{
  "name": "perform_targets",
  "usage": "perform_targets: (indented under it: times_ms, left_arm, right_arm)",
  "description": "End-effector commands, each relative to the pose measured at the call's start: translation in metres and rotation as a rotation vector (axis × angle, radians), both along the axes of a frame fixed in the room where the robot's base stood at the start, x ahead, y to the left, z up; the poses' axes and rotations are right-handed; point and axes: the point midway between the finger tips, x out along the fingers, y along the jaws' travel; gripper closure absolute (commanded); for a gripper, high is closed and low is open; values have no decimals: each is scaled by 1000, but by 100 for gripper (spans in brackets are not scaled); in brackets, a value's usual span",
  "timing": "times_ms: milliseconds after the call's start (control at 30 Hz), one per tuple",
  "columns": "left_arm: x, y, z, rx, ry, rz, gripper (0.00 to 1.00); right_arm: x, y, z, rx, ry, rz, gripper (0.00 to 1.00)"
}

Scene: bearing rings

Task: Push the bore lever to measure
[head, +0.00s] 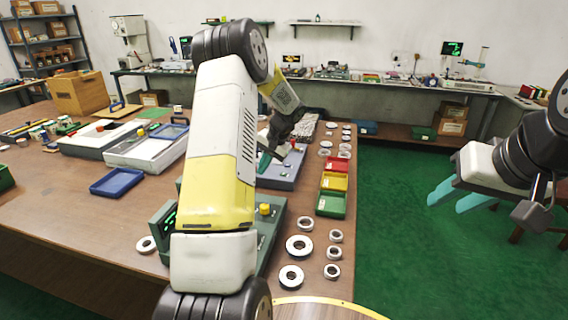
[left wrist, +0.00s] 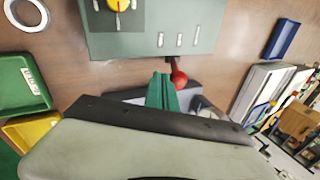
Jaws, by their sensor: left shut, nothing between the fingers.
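The bore lever is a red ball knob (left wrist: 179,78) on a dark stem at the edge of a green gauge box (left wrist: 150,38) in the left wrist view. My left gripper (left wrist: 162,92) is shut and empty, its green fingertips right beside the knob; I cannot tell if they touch. In the head view the green gauge box (head: 268,240), with a yellow knob on top, is partly hidden by my left arm. My left gripper (head: 265,161) is beyond the box there, over a grey-blue unit (head: 285,177). My right gripper (head: 460,198) is open and empty over the green floor.
Metal rings (head: 299,245) lie right of the gauge box. Red, yellow and green bins (head: 331,204) stand along the table's right edge. A blue tray (head: 118,182) and white-topped boxes are at the left. Bare wooden table (head: 75,220) lies at the front left.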

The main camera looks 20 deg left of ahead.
Motion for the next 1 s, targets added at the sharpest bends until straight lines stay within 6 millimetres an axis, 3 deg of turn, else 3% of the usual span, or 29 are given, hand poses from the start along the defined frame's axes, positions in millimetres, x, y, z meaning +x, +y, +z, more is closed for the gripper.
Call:
perform_targets:
  times_ms: [433,1000]
  left_arm:
    - [0,3,2,-11,-2,2,100]
    - [-1,25,14,-154,-13,6,100]
  right_arm:
    - [0,0,0,0,0,0,64]
    - [0,0,0,0,0,0,64]
